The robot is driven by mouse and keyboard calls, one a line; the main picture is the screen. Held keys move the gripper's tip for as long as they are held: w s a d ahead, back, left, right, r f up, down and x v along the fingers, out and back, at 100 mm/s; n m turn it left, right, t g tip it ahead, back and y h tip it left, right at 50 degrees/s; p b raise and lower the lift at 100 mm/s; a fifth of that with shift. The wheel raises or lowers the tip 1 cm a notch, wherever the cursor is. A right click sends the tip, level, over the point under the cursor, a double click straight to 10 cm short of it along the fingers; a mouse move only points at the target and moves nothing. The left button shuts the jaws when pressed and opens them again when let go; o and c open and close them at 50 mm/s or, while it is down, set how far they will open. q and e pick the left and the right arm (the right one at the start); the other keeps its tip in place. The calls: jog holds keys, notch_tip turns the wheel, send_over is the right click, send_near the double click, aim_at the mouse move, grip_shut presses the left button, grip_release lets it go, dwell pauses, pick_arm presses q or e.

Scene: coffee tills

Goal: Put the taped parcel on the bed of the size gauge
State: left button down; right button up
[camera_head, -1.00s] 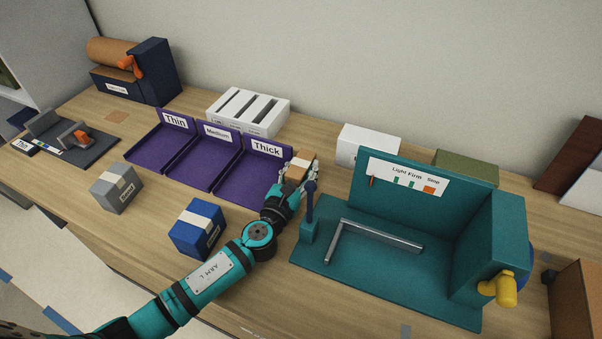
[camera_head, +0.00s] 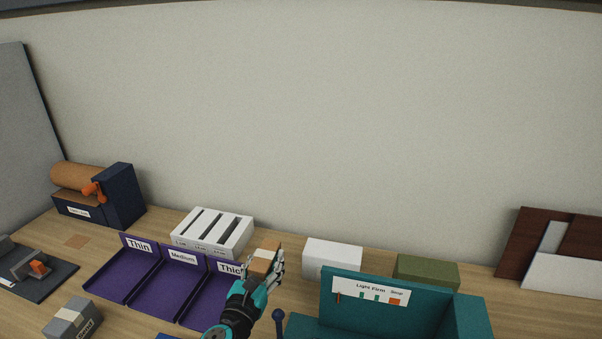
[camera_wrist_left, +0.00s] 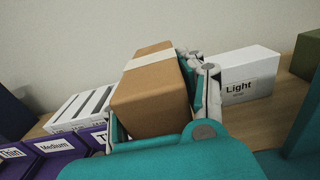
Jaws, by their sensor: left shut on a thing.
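The taped parcel, a brown box with a pale tape band (camera_head: 263,258), is held in my left gripper (camera_head: 270,272). In the left wrist view the parcel (camera_wrist_left: 150,95) fills the middle, between the fingers. My left gripper is shut on it, to the right of the Thick tray. The grey device with an orange slider (camera_head: 38,268) at the far left looks like the size gauge. It is cut by the frame edge, and no parcel shows on its visible part. My right gripper is not in view.
Purple Thin, Medium and Thick trays (camera_head: 126,288) look empty. A white slotted block (camera_head: 212,250) stands behind them. A grey parcel (camera_head: 72,318) is at lower left. A white box (camera_head: 332,262), a green box (camera_head: 427,273) and a teal station (camera_head: 340,285) are at right.

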pick_arm(q)
jog(key=s+a+n+y, duration=0.1)
jog(key=s+a, duration=0.2)
jog(key=s, duration=0.8)
jog(key=s+a+r+n+y, duration=0.1)
jog(key=s+a, duration=0.3)
jog(key=s, duration=0.7)
jog(key=shift+s+y, duration=0.25)
jog(key=shift+y, duration=0.45)
jog(key=shift+w, duration=0.1)
